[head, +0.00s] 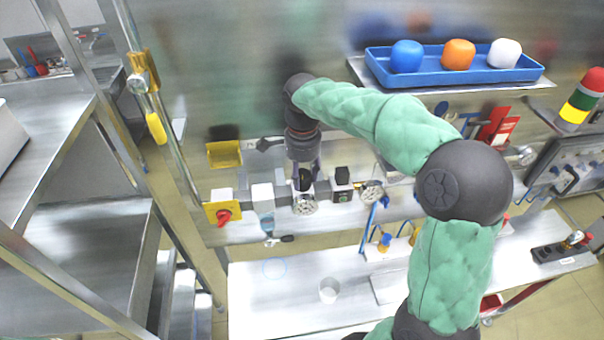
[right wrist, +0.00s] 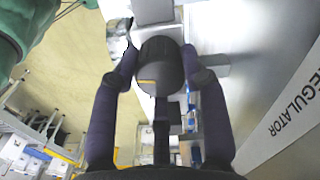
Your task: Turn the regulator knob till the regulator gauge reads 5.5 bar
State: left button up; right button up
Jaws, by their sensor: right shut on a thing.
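The regulator knob is a dark round cap with a yellow mark, seen close up in the right wrist view (right wrist: 160,66). In the head view it is the small black part (head: 305,181) on the pipe line. My right gripper (head: 304,172) reaches down to it, and its two fingers (right wrist: 158,70) are shut on the knob's sides. The regulator gauge (head: 305,204) is a round white dial just below the knob; its needle and figures are too small to read. The word REGULATOR is on a panel strip (right wrist: 290,110) at the right. My left gripper is not in view.
A red switch on a yellow plate (head: 223,213) is left of the regulator. A black-topped unit (head: 342,179) and a second gauge (head: 371,191) are close to its right. A blue tray (head: 455,72) with three coloured blocks sits above. A white bench (head: 270,310) lies below.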

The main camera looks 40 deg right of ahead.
aim_at(304, 173)
jog(key=shift+d, duration=0.1)
dwell(0.3)
jog(key=o, duration=1.1)
jog(key=shift+c, duration=0.2)
jog(key=shift+o, duration=0.4)
jog(key=shift+d, duration=0.2)
jog(key=shift+a, duration=0.1)
jog(key=shift+a+r, duration=0.1)
jog(key=shift+r, duration=0.05)
notch_tip(304, 173, up, 12)
jog(key=shift+f, duration=0.2)
